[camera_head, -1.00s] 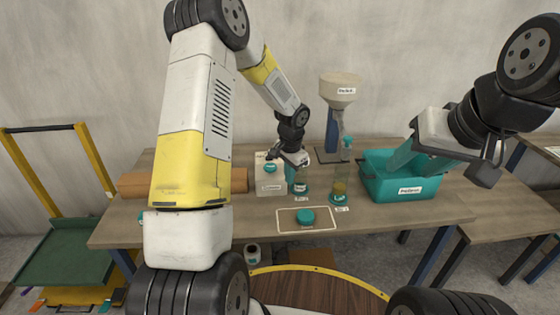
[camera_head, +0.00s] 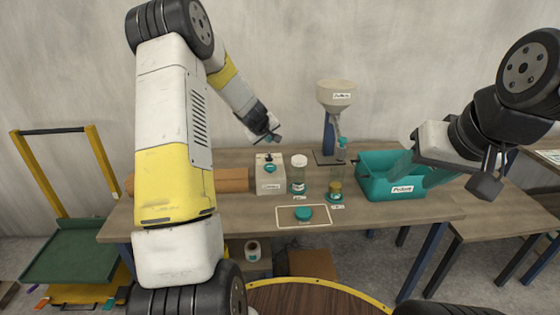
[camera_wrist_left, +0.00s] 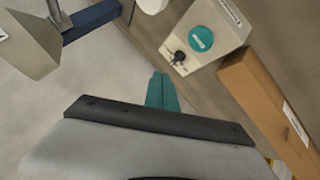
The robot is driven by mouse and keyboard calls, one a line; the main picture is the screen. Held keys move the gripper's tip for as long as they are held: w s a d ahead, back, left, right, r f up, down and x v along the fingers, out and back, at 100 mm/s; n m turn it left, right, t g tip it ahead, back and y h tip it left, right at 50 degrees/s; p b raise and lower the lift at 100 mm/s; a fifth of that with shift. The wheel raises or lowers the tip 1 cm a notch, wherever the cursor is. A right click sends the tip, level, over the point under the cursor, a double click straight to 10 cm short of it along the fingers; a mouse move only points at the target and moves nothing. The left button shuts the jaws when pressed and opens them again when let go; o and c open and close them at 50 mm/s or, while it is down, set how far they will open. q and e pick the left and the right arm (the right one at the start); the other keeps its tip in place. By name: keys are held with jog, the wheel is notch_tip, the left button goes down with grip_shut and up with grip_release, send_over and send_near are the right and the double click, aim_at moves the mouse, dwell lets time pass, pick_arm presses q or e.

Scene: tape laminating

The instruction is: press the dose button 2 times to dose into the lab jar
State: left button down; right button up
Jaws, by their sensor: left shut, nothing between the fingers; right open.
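In the left wrist view the disc (camera_wrist_left: 202,39) and black part (camera_wrist_left: 178,58) show clear of the fingers. Which is the dose button I cannot tell for sure. My left gripper (camera_head: 273,137) is shut and empty, above and behind the box. My right gripper (camera_head: 402,160) is open over the teal bin.
A hopper (camera_head: 336,96) on a blue post stands at the back right. The teal bin (camera_head: 372,191) sits at the right. A teal lid (camera_head: 303,213) lies on an outlined mat (camera_head: 285,217) in front.

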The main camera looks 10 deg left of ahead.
aim_at(270, 168)
pick_arm(q)
jog(key=shift+f, duration=4.4)
jog(key=shift+f, duration=0.15)
jog(key=shift+f, duration=0.25)
jog(key=shift+f, duration=0.55)
jog(key=shift+d+r, duration=0.1)
jog(key=shift+r, duration=0.85)
jog(key=shift+r, duration=2.5)
